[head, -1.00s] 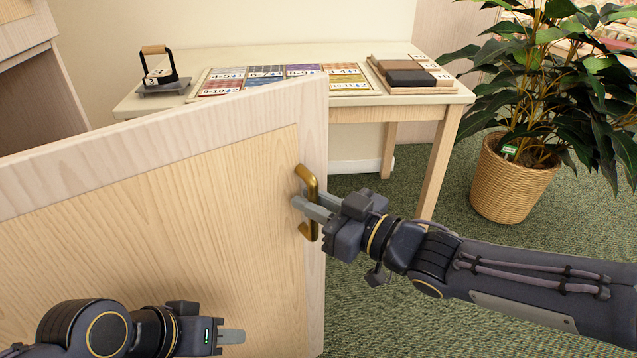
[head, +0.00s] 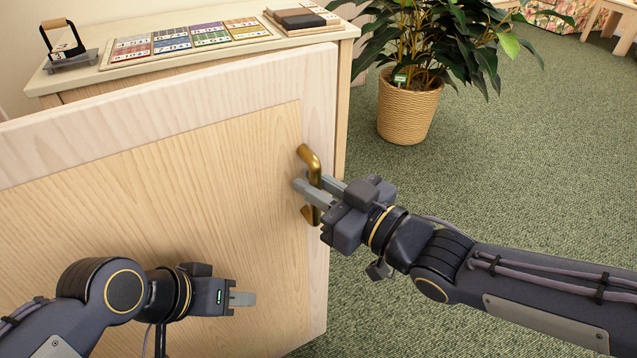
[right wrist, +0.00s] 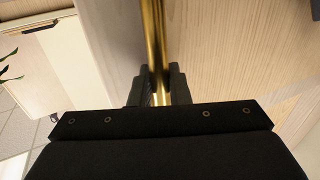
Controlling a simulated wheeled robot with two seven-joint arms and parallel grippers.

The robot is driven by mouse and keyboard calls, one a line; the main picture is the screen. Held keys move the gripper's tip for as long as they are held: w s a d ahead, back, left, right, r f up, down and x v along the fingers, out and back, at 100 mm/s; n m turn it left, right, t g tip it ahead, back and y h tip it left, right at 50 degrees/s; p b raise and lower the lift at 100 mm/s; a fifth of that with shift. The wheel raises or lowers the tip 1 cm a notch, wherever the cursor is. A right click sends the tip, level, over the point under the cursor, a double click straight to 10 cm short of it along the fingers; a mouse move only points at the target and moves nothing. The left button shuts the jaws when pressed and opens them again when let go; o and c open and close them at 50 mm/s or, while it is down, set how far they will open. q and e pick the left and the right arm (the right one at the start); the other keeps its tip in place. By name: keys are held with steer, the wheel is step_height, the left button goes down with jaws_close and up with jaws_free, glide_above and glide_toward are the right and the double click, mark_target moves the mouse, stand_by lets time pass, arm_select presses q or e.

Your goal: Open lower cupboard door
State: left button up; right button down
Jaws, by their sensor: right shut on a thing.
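The light wooden cupboard door (head: 150,190) stands swung out across the left and middle of the head view. Its brass handle (head: 309,160) is upright near the door's right edge. My right gripper (head: 318,190) is shut on the handle, with its fingers on either side of the bar. The right wrist view shows the brass bar (right wrist: 155,45) running between the fingers. My left gripper (head: 240,299) hangs in front of the lower part of the door, apart from it. Whether its fingers are apart cannot be made out. The cupboard's inside is hidden behind the door.
Green carpet (head: 500,170) is clear at right.

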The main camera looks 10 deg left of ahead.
steer(key=c, duration=1.4)
jaws_free()
steer(key=shift+c, duration=0.2)
steer(key=shift+s+d+r+p, duration=0.1)
steer(key=shift+s+d+p, duration=0.05)
steer(key=shift+d+p, duration=0.2)
steer(key=p+v, duration=0.3)
steer(key=v, duration=0.4)
steer(key=shift+s, duration=0.1)
